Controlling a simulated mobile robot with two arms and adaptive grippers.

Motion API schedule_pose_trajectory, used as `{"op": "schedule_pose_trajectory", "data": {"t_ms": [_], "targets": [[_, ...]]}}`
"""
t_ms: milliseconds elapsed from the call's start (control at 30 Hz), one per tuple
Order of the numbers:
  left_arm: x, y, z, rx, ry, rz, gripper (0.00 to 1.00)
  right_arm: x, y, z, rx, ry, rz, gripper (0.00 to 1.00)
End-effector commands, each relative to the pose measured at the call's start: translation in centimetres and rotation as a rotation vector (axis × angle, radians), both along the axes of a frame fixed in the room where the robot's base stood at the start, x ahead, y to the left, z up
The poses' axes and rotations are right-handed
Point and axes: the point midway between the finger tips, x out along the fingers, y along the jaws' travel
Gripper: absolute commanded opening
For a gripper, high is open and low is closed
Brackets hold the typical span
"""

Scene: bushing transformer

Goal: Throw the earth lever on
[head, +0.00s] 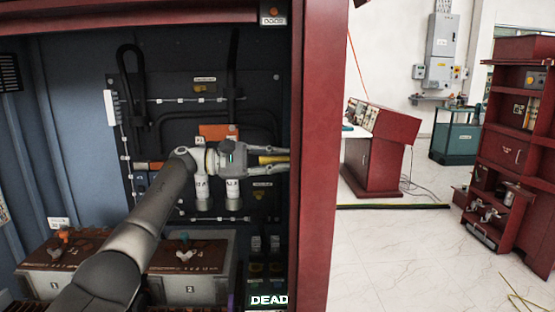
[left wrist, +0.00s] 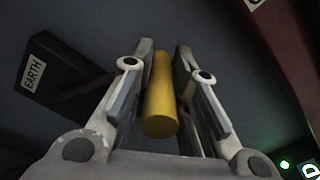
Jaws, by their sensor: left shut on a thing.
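The earth lever's yellow handle (head: 270,160) is inside the red-framed cabinet, near its right post. My left gripper (head: 284,161) is shut on it, with the fingers pointing right. In the left wrist view the yellow handle (left wrist: 161,100) lies between the two fingers (left wrist: 165,50), lengthwise along them. A black box labelled EARTH (left wrist: 60,80) is at the left of that view. A dark rod (left wrist: 85,90) runs from the box toward the handle and passes behind the left finger. My right gripper is not in view.
The red cabinet post (head: 312,150) stands close to the right of the fingertips. Two numbered boxes (head: 190,288) are low in the cabinet. A lit DEAD sign (head: 268,301) is below. White insulators (head: 232,192) stand behind my gripper. Open floor (head: 400,260) lies outside at right.

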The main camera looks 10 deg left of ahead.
Motion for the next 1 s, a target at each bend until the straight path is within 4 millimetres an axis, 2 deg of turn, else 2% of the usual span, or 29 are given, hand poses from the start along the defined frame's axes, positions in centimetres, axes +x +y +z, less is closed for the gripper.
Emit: {"op": "schedule_pose_trajectory", "data": {"t_ms": [33,100,767,800,900,967,1000], "targets": [[0.27,-0.02,-1.17,0.009,0.022,-0.002,0.0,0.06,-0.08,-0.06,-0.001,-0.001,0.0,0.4],[0.52,0.04,-1.37,0.009,0.024,-0.001,0.0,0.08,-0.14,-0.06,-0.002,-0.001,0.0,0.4],[0.97,0.13,-1.64,0.011,0.022,0.0,0.0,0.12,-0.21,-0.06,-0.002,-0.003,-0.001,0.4],[0.97,0.14,-1.64,0.011,0.022,0.0,0.22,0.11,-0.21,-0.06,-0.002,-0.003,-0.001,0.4],[0.98,0.14,-1.63,0.01,0.021,0.0,0.35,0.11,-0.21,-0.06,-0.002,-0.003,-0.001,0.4],[0.99,0.16,-1.6,0.01,0.02,0.0,0.41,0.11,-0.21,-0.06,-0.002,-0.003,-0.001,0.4],[1.02,0.17,-1.55,0.009,0.019,0.002,0.41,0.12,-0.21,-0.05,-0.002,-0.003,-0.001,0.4]]}}
